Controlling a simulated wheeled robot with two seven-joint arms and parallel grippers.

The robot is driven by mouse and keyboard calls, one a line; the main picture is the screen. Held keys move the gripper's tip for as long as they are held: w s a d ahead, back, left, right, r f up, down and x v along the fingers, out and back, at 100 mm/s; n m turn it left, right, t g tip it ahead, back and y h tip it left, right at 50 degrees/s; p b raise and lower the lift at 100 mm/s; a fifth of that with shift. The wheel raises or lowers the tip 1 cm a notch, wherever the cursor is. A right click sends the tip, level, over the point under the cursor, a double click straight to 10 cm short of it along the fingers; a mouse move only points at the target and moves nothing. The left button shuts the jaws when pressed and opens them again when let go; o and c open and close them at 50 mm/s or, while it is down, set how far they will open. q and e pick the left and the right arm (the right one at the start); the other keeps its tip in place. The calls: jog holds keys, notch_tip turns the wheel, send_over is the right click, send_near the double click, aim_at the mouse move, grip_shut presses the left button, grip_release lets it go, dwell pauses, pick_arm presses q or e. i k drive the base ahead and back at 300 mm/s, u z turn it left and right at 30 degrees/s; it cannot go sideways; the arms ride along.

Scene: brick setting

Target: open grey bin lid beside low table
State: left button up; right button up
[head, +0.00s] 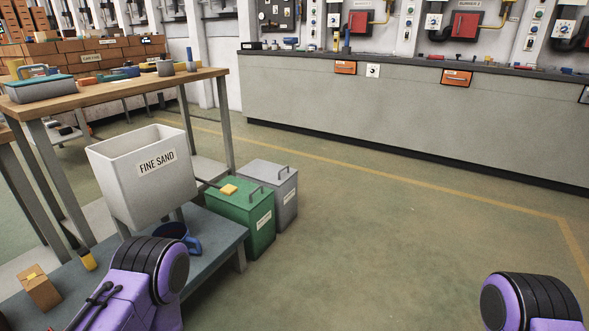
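The grey bin (286,203) stands on the floor just behind and to the right of a green bin, near the right end of the low table (219,240). Its grey lid (264,174) is closed and has a dark handle (284,173) on top, with a second dark handle-like bar near the front edge. A label is on its front. My two purple and black arm parts show at the bottom left and bottom right. Neither gripper is in view.
The green bin (239,216) has a yellow-ended tool (229,189) on its lid. A white "FINE SAND" hopper (142,183), a blue scoop (191,243) and a brown box (38,290) are at the low table. Open floor (400,240) lies to the right.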

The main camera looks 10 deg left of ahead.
aim_at(272, 174)
jog(key=z, duration=0.35)
jog(key=i, duration=0.85)
jog(key=u, duration=0.45)
jog(key=i, duration=0.75)
jog(key=u, duration=0.65)
jog(key=k, duration=0.45)
jog(key=z, duration=0.95)
jog(key=i, duration=1.35)
jog(key=u, duration=0.2)
